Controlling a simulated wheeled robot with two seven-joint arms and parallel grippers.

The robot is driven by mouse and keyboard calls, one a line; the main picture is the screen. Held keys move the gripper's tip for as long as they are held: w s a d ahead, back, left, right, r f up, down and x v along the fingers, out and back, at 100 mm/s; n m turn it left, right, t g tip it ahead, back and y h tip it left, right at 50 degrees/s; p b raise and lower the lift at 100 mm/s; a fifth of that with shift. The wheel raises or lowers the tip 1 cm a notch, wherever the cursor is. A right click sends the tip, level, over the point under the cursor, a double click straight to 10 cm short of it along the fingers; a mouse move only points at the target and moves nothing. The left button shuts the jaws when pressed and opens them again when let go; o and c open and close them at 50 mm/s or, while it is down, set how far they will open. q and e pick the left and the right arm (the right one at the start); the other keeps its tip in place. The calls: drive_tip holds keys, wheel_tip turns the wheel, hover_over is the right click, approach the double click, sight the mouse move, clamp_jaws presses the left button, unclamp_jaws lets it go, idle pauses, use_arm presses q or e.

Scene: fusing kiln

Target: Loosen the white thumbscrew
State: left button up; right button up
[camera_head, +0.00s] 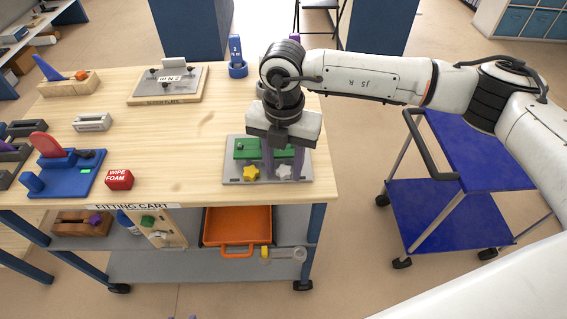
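The white thumbscrew (284,172), star-shaped, sits at the front right of a grey plate (236,177) near the table's right edge. A yellow star-shaped thumbscrew (251,173) is to its left, and a green block (248,148) lies behind them. My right gripper (284,165) points down over the plate. Its two purplish fingers stand apart, with the white thumbscrew showing between and just below them. I cannot tell whether they touch it. The gripper hides part of the green block. Only small purplish tips show at the bottom edge, perhaps my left gripper (182,317); its state is unclear.
A red WIPE FOAM block (119,180), a blue fixture (66,174), a metal-topped board (168,83) and a blue holder (237,68) stand on the wooden table. An orange tray (237,225) is on the shelf below. A blue cart (437,214) stands to the right.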

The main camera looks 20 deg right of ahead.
drive_tip(key=c, duration=0.8)
